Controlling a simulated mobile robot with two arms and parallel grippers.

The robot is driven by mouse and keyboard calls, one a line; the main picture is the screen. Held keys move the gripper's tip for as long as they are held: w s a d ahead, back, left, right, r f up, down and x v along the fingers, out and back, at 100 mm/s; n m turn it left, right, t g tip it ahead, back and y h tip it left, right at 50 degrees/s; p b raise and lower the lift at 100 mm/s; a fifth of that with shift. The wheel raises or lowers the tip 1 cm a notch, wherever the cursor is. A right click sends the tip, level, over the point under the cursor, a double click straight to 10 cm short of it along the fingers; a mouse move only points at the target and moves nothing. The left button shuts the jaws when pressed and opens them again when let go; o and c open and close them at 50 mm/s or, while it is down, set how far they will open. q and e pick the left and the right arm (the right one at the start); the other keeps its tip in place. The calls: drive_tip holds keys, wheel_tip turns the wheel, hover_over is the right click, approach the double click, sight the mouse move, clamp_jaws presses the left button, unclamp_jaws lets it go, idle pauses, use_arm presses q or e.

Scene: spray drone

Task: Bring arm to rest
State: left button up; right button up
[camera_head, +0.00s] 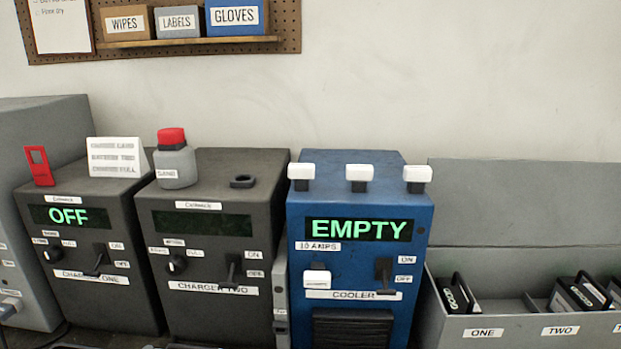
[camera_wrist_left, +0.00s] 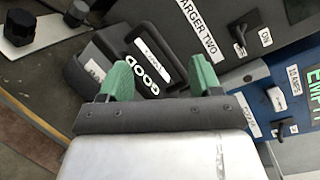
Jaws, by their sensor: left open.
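My left gripper (camera_wrist_left: 160,78) shows in the left wrist view, with its two green fingertips apart and nothing gripped between them. A dark battery (camera_wrist_left: 128,50) with a handle and a GOOD label lies just beyond the fingertips; I cannot tell whether they touch it. Neither gripper shows in the head view, and my right gripper is in no view.
Charger One (camera_head: 92,245) reads OFF; Charger Two (camera_head: 205,250) has a dark display. The blue cooler (camera_head: 350,265) reads EMPTY. A grey bin (camera_head: 510,332) at right holds several batteries. A sand bottle (camera_head: 175,162) stands atop the chargers.

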use_arm(q)
drive_tip(key=s+d+f+n+g+h, duration=0.1)
drive_tip(key=s+f+n+g+h, duration=0.1)
drive_tip(key=s+f+n+g, duration=0.35)
drive_tip(key=s+d+f+n+g+h, duration=0.1)
drive_tip(key=s+f+n+g, duration=0.15)
drive_tip(key=s+n, duration=0.55)
drive_tip(key=s+f+n+g+h, duration=0.2)
drive_tip(key=s+f+n+g, duration=0.1)
drive_tip(key=s+n+g, duration=0.3)
wheel_tip(320, 180, down, 28)
drive_tip(key=s, duration=0.2)
drive_tip(key=s+a+f+g, duration=0.1)
drive_tip(key=s+a+f, duration=0.1)
drive_tip(key=s+f, duration=1.2)
drive_tip(key=shift+s+a+f+g, duration=0.3)
drive_tip(key=shift+s+a, duration=0.05)
drive_tip(key=shift+s, duration=0.5)
